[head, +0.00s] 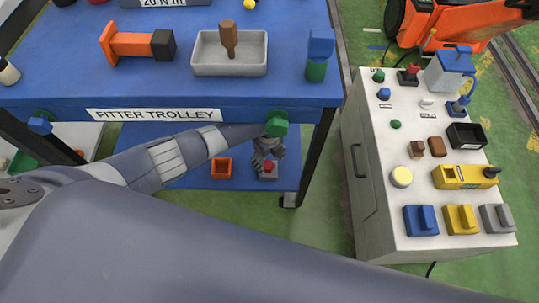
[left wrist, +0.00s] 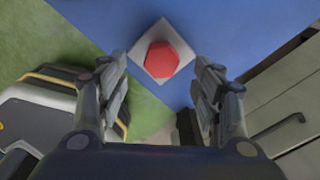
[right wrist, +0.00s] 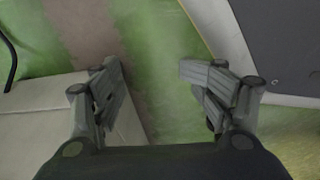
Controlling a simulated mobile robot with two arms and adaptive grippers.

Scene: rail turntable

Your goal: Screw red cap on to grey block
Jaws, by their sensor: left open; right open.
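A red hexagonal cap (left wrist: 163,58) sits on top of a square grey block (left wrist: 147,34) on the blue lower shelf of the trolley. Whether it is threaded on cannot be told. In the head view the grey block (head: 268,177) and red cap (head: 268,166) show just below my left gripper (head: 267,153). My left gripper is open, with its fingers on either side of the cap in the left wrist view and apart from it. My right gripper (right wrist: 155,75) is open and empty above the floor; it does not show in the head view.
An orange open box (head: 221,168) stands left of the block on the lower shelf. The trolley's top (head: 70,60) overhangs the shelf, with a dark leg (head: 318,155) at right. A pale cabinet (head: 360,190) with several coloured parts stands further right, across green floor.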

